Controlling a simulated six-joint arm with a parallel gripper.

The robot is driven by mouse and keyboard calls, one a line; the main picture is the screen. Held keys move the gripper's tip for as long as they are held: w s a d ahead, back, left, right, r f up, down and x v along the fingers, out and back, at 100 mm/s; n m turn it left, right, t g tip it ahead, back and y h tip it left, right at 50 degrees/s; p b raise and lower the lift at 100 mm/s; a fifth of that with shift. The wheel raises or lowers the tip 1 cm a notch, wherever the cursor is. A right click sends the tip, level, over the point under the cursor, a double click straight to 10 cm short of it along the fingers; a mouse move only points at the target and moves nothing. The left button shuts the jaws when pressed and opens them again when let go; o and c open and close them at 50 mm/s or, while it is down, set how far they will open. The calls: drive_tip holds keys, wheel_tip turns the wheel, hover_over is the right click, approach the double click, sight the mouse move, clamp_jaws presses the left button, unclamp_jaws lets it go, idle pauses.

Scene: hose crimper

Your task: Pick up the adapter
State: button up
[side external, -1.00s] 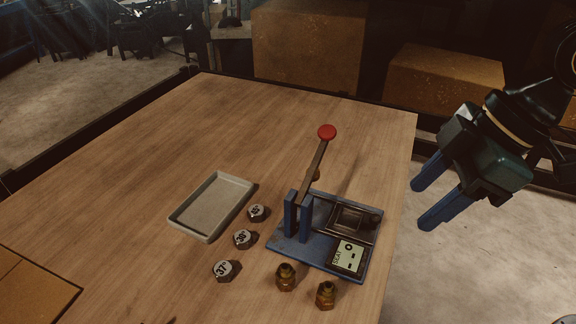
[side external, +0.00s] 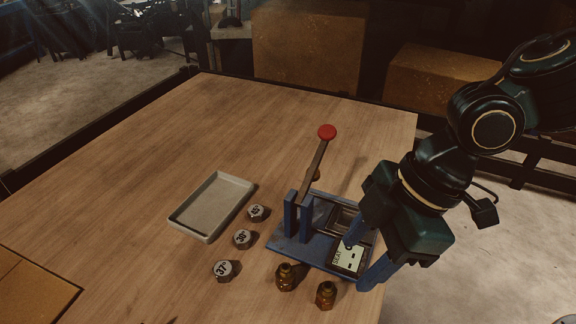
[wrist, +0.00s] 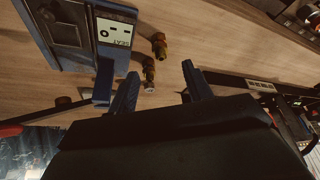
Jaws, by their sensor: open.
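Two brass threaded fittings, which look like adapters, stand in front of the crimper in the side view: a left one (side external: 286,278) and a right one (side external: 326,296). Which one is the adapter I cannot tell. The wrist view shows two brass fittings too, an upper one (wrist: 159,44) and a lower one (wrist: 149,70). My gripper (side external: 356,265) is open and empty, with its blue fingers over the crimper's right side, to the right of the fittings. In the wrist view the fittings lie beyond my gripper (wrist: 161,70), nearer its left finger.
The blue crimper (side external: 290,246) has an upright lever with a red knob (side external: 327,132) and a small display (side external: 346,256). Several hex pieces marked with angles, one reading 37° (side external: 223,271), stand left of it. A grey tray (side external: 212,207) is empty. The table's back left is clear.

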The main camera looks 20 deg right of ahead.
sight(333, 285)
drive_tip(key=shift+x, duration=2.55)
drive_tip(key=shift+a+f, duration=0.1)
drive_tip(key=shift+x, duration=2.45)
drive_tip(key=shift+a, duration=0.1)
drive_tip(key=shift+c, duration=0.2)
clamp_jaws()
